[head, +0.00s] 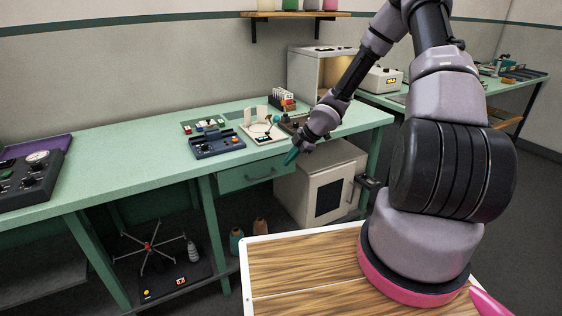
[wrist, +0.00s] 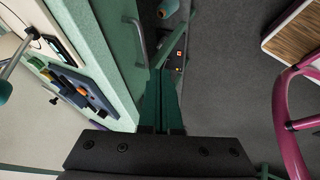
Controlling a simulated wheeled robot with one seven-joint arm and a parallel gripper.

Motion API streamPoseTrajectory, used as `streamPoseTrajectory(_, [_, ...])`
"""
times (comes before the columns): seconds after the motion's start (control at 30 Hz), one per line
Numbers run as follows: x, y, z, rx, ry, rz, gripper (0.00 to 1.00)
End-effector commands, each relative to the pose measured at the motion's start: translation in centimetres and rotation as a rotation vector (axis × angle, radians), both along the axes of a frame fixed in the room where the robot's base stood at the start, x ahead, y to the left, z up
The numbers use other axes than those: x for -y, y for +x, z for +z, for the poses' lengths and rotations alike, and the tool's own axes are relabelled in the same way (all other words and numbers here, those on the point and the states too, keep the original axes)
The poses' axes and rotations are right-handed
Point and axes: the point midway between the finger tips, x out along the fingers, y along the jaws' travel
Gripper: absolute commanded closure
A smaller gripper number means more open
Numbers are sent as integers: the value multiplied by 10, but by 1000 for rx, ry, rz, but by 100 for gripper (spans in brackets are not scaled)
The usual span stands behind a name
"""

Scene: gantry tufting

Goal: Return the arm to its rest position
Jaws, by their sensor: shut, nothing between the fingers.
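My arm reaches from the right of the head view over to the front edge of the green workbench (head: 100,170). My gripper (head: 290,158) has teal fingers and points down in front of the bench edge, above the drawer (head: 252,174). In the wrist view the fingers (wrist: 162,85) lie close together, with nothing between them. Below them are the dark floor and part of the lower shelf.
A dark blue tray (head: 217,143) and a white-based device (head: 262,130) stand on the bench near my gripper. A black control panel (head: 35,178) is at the left. A white cabinet (head: 320,187) stands under the bench. Open floor (wrist: 230,100) shows beside the bench.

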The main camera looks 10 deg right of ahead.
Motion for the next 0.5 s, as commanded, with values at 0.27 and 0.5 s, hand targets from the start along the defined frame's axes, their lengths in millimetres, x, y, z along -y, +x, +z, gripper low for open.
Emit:
streamPoseTrajectory(0.27, [40,5,58,-36,-130,-214,100])
streamPoseTrajectory(0.5, [88,-13,161,-58,-227,-633,100])
